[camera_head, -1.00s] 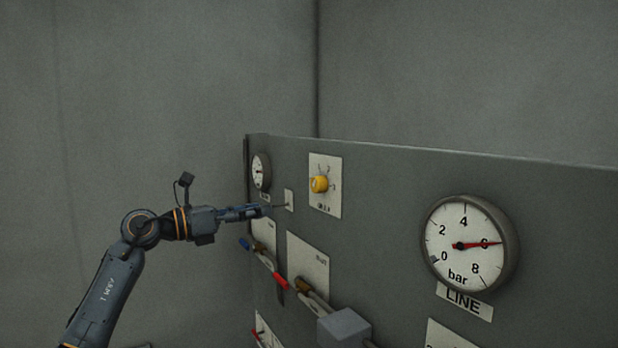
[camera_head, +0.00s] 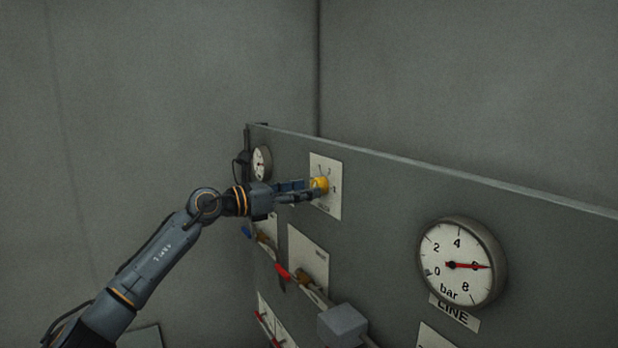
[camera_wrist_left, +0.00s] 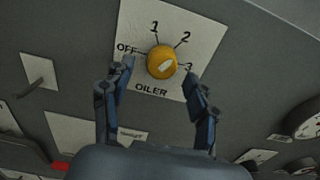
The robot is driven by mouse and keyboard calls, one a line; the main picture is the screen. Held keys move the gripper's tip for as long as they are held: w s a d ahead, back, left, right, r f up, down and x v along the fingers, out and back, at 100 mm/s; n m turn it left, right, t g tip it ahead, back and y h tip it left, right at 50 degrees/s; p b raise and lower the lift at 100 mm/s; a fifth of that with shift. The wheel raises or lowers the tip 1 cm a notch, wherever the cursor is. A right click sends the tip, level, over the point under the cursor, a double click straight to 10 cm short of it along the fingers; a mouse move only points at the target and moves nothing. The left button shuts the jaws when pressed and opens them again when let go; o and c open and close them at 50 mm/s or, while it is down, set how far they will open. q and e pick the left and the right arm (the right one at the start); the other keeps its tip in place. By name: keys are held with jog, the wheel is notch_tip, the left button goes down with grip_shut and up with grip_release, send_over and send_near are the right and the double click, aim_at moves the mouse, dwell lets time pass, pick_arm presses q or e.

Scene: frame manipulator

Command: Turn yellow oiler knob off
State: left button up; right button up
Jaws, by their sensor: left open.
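The yellow oiler knob (camera_head: 320,186) sits on a white plate (camera_head: 334,205) on the grey panel. In the left wrist view the knob (camera_wrist_left: 163,62) shows a pale pointer mark, and its plate (camera_wrist_left: 205,22) reads OFF, 1, 2, 3 and OILER. The mark slants from lower left to upper right; which end points is hard to tell. My left gripper (camera_head: 318,188) is at the knob in the head view. In the left wrist view my left gripper (camera_wrist_left: 158,82) is open, its fingers on either side of and below the knob, with gaps visible. My right gripper is not in view.
A large LINE gauge (camera_head: 461,263) is on the panel at right, and a small gauge (camera_head: 262,161) at the far left. Red-handled (camera_head: 282,271) and blue-handled (camera_head: 247,232) valves and a grey box (camera_head: 343,325) stick out below. Space above the panel is clear.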

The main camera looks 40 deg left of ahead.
pick_arm(q)
jog(key=shift+p+x, duration=0.4)
jog(key=shift+x, duration=0.55)
jog(key=c, duration=1.2)
jog(key=shift+o, duration=0.2)
